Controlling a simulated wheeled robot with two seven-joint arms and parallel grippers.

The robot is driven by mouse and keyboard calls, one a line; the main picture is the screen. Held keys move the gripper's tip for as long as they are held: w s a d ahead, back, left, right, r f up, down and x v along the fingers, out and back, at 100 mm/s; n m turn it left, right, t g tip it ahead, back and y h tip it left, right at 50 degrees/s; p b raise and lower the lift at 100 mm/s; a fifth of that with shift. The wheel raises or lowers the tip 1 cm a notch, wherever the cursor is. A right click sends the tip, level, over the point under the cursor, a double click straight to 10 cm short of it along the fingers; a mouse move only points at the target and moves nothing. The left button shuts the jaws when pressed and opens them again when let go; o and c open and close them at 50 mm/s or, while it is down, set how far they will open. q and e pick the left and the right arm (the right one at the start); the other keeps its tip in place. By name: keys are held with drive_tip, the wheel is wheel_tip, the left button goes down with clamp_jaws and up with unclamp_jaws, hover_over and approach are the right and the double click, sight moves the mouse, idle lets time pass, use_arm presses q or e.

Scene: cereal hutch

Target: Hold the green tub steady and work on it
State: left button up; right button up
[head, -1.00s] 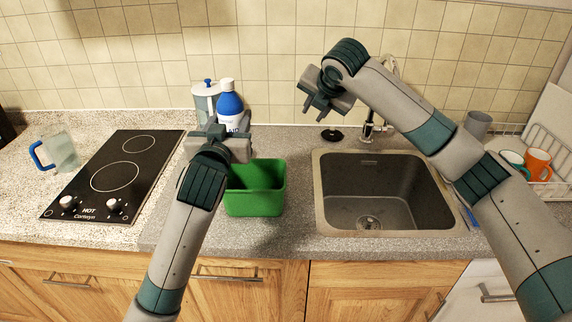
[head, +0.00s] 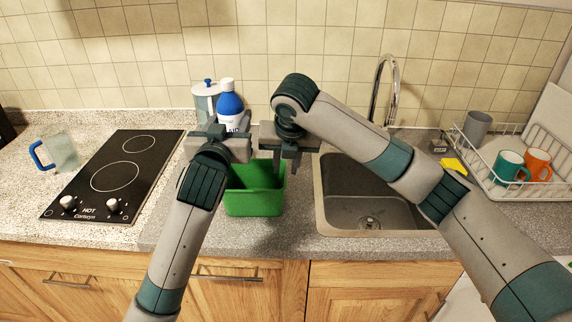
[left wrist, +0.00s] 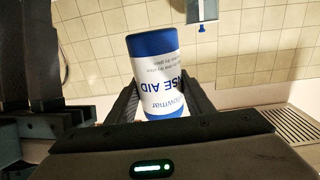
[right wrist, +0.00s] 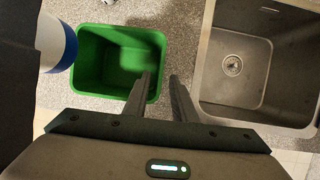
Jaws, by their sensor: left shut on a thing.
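The green tub (head: 255,200) stands on the counter left of the sink; it also shows in the right wrist view (right wrist: 90,70). My left gripper (head: 222,135) is behind and above the tub, shut on the white-and-blue rinse aid bottle (head: 230,108); the left wrist view shows the bottle (left wrist: 155,75) between its fingers. My right gripper (head: 284,165) is at the tub's right wall. In the right wrist view its fingers (right wrist: 161,82) are apart, one over the tub's inside and one outside the right rim. I cannot tell whether they touch the wall.
The sink (head: 365,205) and tap (head: 385,85) are close on the right. A rack (head: 500,185) with teal and orange mugs and a grey cup stands beyond, a yellow sponge (head: 454,165) nearby. A hob (head: 115,175) and pitcher (head: 60,150) stand left.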

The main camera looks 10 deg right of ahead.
drive_tip(key=shift+x, duration=6)
clamp_jaws()
